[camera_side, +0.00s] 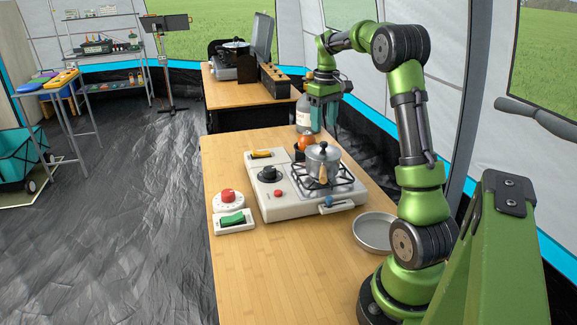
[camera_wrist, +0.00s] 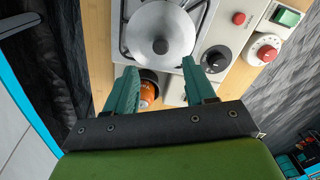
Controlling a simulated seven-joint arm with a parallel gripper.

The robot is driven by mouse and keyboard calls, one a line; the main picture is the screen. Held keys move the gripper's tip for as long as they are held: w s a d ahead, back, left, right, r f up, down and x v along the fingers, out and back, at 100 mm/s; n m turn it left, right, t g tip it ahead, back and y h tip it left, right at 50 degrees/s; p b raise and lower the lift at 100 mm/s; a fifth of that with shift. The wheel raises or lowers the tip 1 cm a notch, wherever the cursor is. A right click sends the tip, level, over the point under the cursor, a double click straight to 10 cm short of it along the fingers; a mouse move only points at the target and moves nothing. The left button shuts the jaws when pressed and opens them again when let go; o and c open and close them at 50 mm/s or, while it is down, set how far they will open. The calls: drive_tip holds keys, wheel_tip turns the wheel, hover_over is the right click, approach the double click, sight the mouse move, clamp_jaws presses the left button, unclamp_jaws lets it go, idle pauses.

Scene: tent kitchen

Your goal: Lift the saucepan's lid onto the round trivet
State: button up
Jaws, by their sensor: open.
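The saucepan (camera_side: 321,172) stands on the stove's black grate with its silver lid (camera_side: 323,152) on top. The lid has a dark knob; the lid (camera_wrist: 160,25) fills the upper middle of the wrist view, its knob just beyond my fingertips. My gripper (camera_side: 324,112) is open and empty, pointing down, above and behind the saucepan; its green fingers (camera_wrist: 159,72) are apart and clear of the lid. A round, grey, shallow dish-like piece (camera_side: 373,232) lies on the table right of the stove, near my base. I cannot tell whether it is the round trivet.
The cream stove (camera_side: 292,205) carries a black knob and a blue-tipped lever. An orange object (camera_side: 306,143) in a dark holder and a bottle (camera_side: 304,115) stand behind the saucepan. A red dial (camera_side: 228,200) and green switch (camera_side: 232,220) sit at left. The table's front (camera_side: 290,270) is clear.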

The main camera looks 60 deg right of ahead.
sight(324, 142)
drive_tip(key=f, duration=0.5)
drive_tip(key=shift+s+a+f, duration=0.25)
drive_tip(key=shift+s+f, duration=0.05)
drive_tip(key=shift+c, duration=0.2)
clamp_jaws()
drive_tip(key=shift+r, duration=0.1)
